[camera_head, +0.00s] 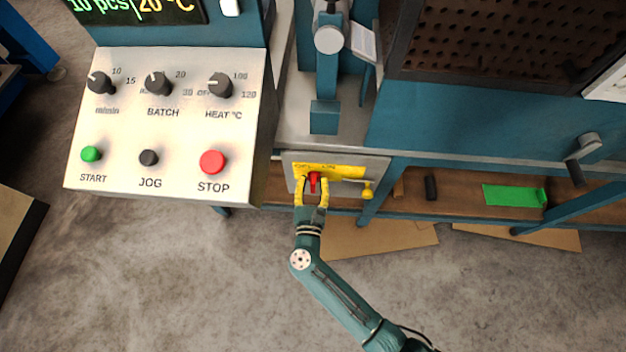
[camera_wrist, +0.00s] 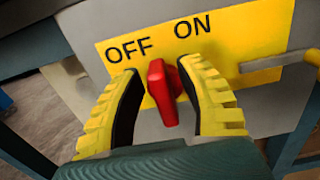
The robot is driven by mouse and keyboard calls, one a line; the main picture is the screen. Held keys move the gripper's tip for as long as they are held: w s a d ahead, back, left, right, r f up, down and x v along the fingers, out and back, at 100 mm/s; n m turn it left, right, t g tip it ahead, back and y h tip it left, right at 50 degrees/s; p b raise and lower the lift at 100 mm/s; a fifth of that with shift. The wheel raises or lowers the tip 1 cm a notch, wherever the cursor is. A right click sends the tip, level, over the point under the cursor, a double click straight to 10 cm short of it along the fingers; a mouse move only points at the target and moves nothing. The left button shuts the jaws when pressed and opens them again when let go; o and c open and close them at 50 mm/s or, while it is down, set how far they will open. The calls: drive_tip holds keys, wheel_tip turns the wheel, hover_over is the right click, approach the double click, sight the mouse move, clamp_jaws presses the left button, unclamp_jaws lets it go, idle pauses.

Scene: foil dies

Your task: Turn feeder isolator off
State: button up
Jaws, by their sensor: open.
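In the wrist view my gripper (camera_wrist: 164,80) is open, with the handle between the fingers. The right finger is close to the handle or touches it; I cannot tell which. A wider gap shows at the left finger.
A yellow-knobbed lever (camera_head: 368,189) sticks out right of the handle. The control panel (camera_head: 165,125) with knobs and START, JOG and STOP buttons stands to the left. A shelf with a green piece (camera_head: 514,196) and a dark block (camera_head: 430,188) lies to the right.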

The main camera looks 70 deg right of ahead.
clamp_jaws()
drive_tip(key=shift+a+n, duration=0.1)
drive_tip(key=shift+n, duration=0.3)
drive_tip(key=n+p, duration=0.2)
drive_tip(key=shift+w+n, duration=0.25)
drive_tip(key=shift+n, duration=0.15)
drive_tip(key=n, duration=0.2)
drive_tip(key=n+p, duration=0.1)
drive_tip(key=shift+w+a+f+n, duration=0.1)
drive_tip(key=shift+w+f+n, duration=0.15)
drive_tip(key=shift+n, duration=0.15)
drive_tip(key=n, duration=0.1)
drive_tip(key=n+p, duration=0.1)
drive_tip(key=n, duration=0.3)
drive_tip(key=shift+w+a+f, duration=0.1)
drive_tip(key=shift+w+f, duration=0.15)
drive_tip(key=shift+f, duration=0.1)
drive_tip(key=n, duration=0.2)
drive_tip(key=f+n+p, duration=0.1)
drive_tip(key=n, duration=0.2)
drive_tip(key=shift+w, duration=0.1)
drive_tip(key=shift+n, duration=0.4)
